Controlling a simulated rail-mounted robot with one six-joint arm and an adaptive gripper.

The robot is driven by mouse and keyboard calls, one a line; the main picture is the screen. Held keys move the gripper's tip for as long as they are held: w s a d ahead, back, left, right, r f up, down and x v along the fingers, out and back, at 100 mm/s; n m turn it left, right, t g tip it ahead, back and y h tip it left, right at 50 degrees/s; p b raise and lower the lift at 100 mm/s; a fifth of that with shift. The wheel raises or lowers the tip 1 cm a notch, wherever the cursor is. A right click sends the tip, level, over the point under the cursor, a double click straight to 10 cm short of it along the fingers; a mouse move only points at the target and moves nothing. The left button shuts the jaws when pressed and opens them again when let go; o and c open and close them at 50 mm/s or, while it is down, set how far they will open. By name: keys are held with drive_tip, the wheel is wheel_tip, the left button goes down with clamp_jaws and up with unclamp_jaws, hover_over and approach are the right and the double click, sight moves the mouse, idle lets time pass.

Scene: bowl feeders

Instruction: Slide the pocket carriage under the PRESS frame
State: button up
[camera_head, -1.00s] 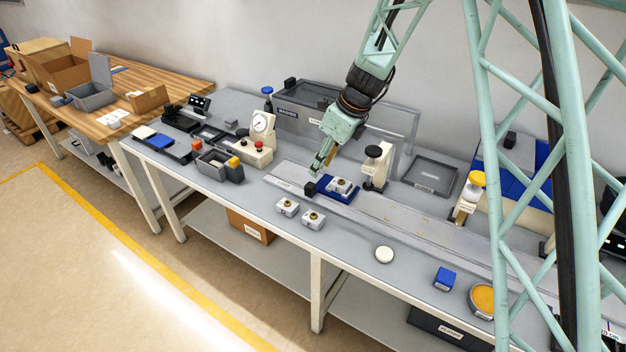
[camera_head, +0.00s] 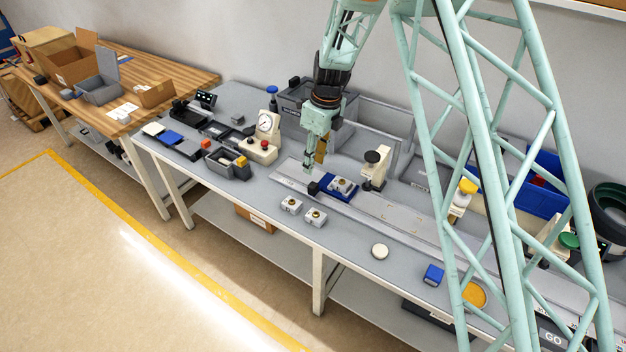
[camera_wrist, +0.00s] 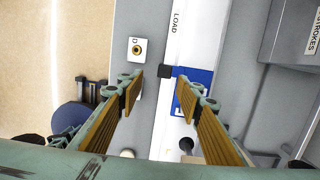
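The blue pocket carriage (camera_head: 345,194) sits at the LOAD end of the long flat track (camera_head: 415,222). The cream PRESS frame (camera_head: 374,170) with a black knob stands right of the carriage, beside the track. My gripper (camera_head: 308,170) points down just above the handle. In the wrist view my gripper (camera_wrist: 159,88) is open and empty. The black handle (camera_wrist: 167,71) shows between and beyond its fingertips, and the blue carriage (camera_wrist: 205,78) is partly hidden by the right finger.
Two small white housings with brass centres (camera_head: 291,204) (camera_head: 315,217) stand in front of the track. A gauge stand (camera_head: 264,139) and a grey bin (camera_head: 228,163) are to the left. A white disc (camera_head: 380,251) and a blue block (camera_head: 433,275) lie near the front edge.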

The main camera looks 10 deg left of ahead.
sight(313, 185)
drive_tip(key=w+r+h+p, duration=0.1)
drive_tip(key=p, duration=0.3)
drive_tip(key=shift+a, duration=0.35)
drive_tip(key=shift+f, duration=0.2)
drive_tip(key=shift+f+p, duration=1.1)
drive_tip(key=shift+f, duration=5.65)
clamp_jaws()
